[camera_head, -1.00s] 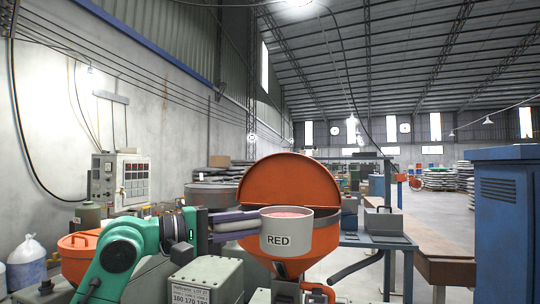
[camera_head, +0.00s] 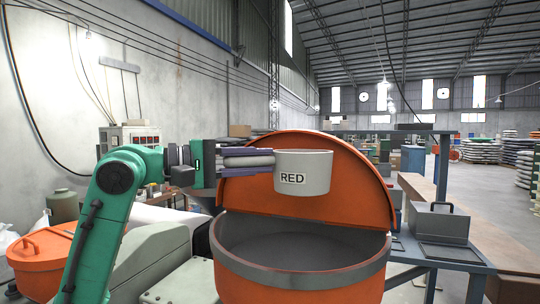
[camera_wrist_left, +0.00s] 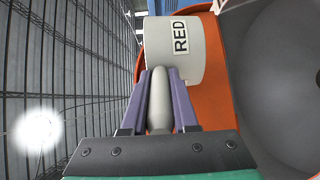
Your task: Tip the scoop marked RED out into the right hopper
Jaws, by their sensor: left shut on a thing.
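The scoop marked RED (camera_head: 303,172) is a pale grey cup with a black-lettered label. It is upright at about eye level, its rim seen edge-on, so its contents are hidden. My left gripper (camera_head: 264,161) comes from the left, its purple fingers shut on the scoop's grey handle. The left wrist view also shows the handle between the fingers (camera_wrist_left: 160,90) and the scoop (camera_wrist_left: 176,50) beyond. The right hopper (camera_head: 300,285) is orange with a grey rim and dark, empty-looking inside. Its orange lid (camera_head: 355,180) stands open behind the scoop. My right gripper is out of view.
Another orange hopper (camera_head: 38,262) with a handled lid sits at the far left. A blue-grey bench with a metal box (camera_head: 442,222) stands right of the open hopper. A control box with red displays (camera_head: 140,137) is behind my arm.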

